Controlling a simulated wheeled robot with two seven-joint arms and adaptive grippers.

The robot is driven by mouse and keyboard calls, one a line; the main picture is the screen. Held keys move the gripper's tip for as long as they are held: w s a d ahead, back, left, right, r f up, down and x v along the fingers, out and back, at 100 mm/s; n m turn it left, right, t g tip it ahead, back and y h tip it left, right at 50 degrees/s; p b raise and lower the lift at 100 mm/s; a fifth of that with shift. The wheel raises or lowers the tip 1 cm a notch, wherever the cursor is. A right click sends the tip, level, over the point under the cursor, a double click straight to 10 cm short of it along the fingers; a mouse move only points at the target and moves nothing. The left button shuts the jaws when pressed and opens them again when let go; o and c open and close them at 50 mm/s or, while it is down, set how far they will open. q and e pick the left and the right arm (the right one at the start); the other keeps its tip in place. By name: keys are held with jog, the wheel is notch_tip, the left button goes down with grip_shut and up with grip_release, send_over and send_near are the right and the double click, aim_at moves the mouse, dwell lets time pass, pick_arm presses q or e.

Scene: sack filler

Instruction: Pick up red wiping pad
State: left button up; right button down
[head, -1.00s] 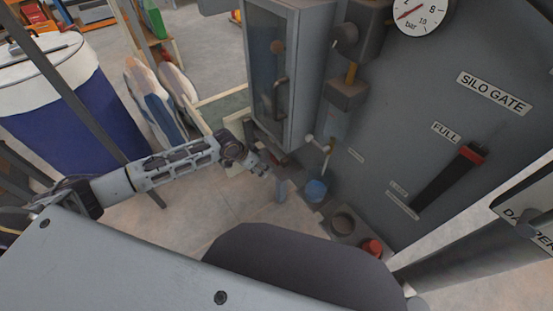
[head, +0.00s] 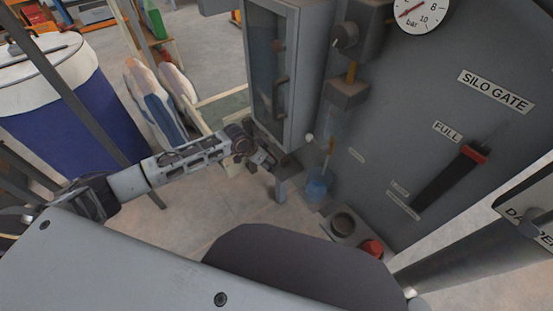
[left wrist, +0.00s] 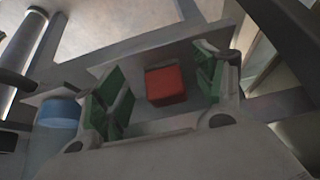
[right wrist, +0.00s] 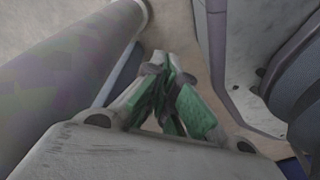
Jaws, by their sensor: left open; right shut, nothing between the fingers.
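The red wiping pad (left wrist: 166,86) is a small red block in the left wrist view, lying on a grey surface between the two green-padded fingers. My left gripper (left wrist: 162,94) is open, with a finger on either side of the pad and gaps showing. In the head view my left gripper (head: 268,163) is beside the lower corner of the grey cabinet, and I cannot make out the pad there. My right gripper (right wrist: 168,92) is shut and empty in the right wrist view, and it is not visible in the head view.
A blue container (head: 318,186) stands right of my left gripper; it also shows in the left wrist view (left wrist: 60,113). A round grey cup (head: 342,224) and a red round part (head: 372,249) are nearby. The glass-doored cabinet (head: 297,85) stands close to the left gripper.

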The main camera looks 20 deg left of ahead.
aim_at(275, 155)
pick_arm(q)
jog(key=w+d, duration=0.2)
jog(key=shift+w+d, duration=0.1)
jog(key=shift+w, duration=0.3)
jog(key=shift+w+d+f+b, duration=0.15)
jog(key=shift+w+b, duration=0.05)
jog(key=shift+b, duration=0.1)
jog(key=shift+w+d+f, duration=0.1)
jog(key=shift+f, duration=0.25)
pick_arm(e)
jog(key=w+r, duration=0.1)
jog(key=w+a+r, duration=0.1)
jog(key=shift+w+a+r, duration=0.15)
jog(key=shift+w+r, duration=0.1)
jog(key=shift+w, duration=0.05)
jog(key=shift+s+f, duration=0.1)
jog(key=shift+s, duration=0.05)
